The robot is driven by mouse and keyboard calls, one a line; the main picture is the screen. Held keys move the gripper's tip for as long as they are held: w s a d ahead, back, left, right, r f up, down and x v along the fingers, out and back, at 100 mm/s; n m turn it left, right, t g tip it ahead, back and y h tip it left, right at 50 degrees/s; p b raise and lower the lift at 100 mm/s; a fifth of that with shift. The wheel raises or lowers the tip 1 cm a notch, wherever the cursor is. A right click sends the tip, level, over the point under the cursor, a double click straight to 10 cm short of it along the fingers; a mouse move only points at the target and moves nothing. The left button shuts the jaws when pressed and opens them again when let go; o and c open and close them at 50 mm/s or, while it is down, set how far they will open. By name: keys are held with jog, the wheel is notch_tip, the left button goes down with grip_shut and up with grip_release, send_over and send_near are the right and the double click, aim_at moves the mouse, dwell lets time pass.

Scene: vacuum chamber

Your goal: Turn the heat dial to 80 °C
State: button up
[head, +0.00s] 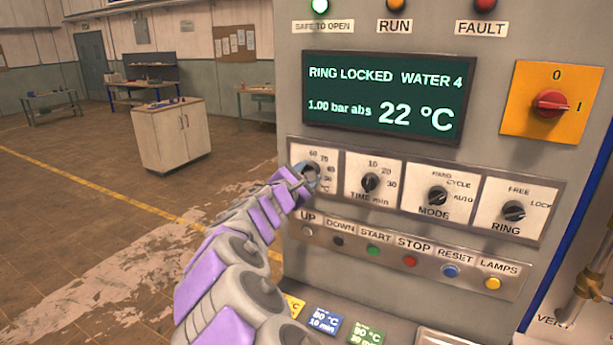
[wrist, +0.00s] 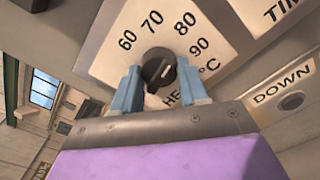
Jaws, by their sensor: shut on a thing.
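The heat dial (wrist: 158,66) is a black knob on a white plate with the numbers 60, 70, 80 and 90 and "°C" around it. My gripper (wrist: 159,74) has its two blue-grey fingers on either side of the knob, shut on it. A short pale mark shows on the knob's face; which number it points at, I cannot tell for sure. In the head view my gripper (head: 304,178) covers most of the dial at the left end of the dial row. The display (head: 385,98) reads "RING LOCKED WATER 4", 1.00 bar abs and 22 °C.
To the right are the time dial (head: 370,183), mode dial (head: 437,197) and ring dial (head: 513,211). A button row with the stop button (head: 410,261) runs below. The red main switch (head: 551,103) is at upper right.

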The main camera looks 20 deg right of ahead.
jog(key=o, duration=0.6)
jog(key=shift+f, duration=0.15)
jog(key=o, duration=0.4)
jog(key=shift+a, duration=0.15)
jog(key=shift+o, duration=0.2)
jog(key=p+v, duration=0.2)
jog(key=v, duration=1.5)
jog(key=shift+a+p, duration=0.25)
jog(key=shift+p, duration=0.1)
jog(key=shift+s, duration=0.15)
